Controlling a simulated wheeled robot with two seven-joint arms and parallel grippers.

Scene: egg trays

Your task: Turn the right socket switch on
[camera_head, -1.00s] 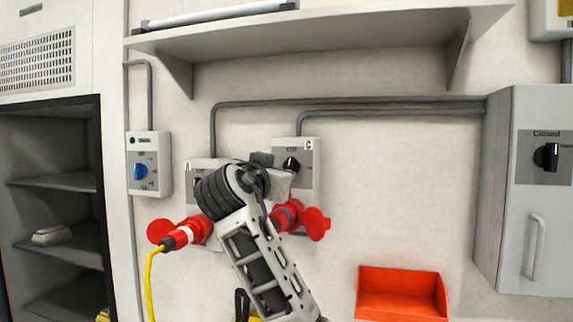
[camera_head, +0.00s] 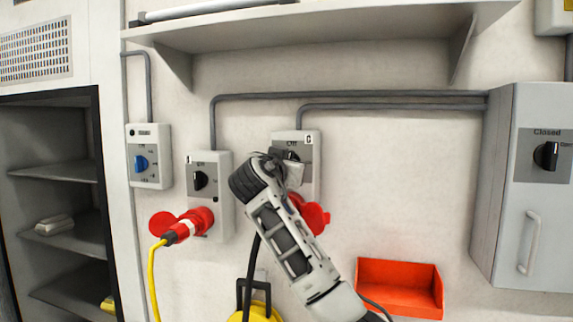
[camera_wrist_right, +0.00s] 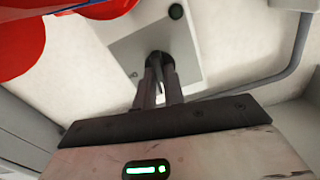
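The right socket box (camera_head: 309,178) is pale with a grey face, mounted on the wall, with a red socket and flap (camera_head: 315,217) below. My right gripper (camera_head: 287,160) is at its black rotary switch and hides most of it. In the right wrist view, the two dark fingers (camera_wrist_right: 157,72) of my right gripper are close together at the black knob (camera_wrist_right: 161,62), appearing shut on it. The knob's exact angle is hidden. My left gripper is in neither current view.
The left socket box (camera_head: 209,165) has a black knob and a red plug (camera_head: 190,225) with a yellow cable. A blue-knob box (camera_head: 150,165) is further left. A shelf (camera_head: 330,38) is above, an orange bin (camera_head: 400,286) below right, and a grey cabinet (camera_head: 500,200) at right.

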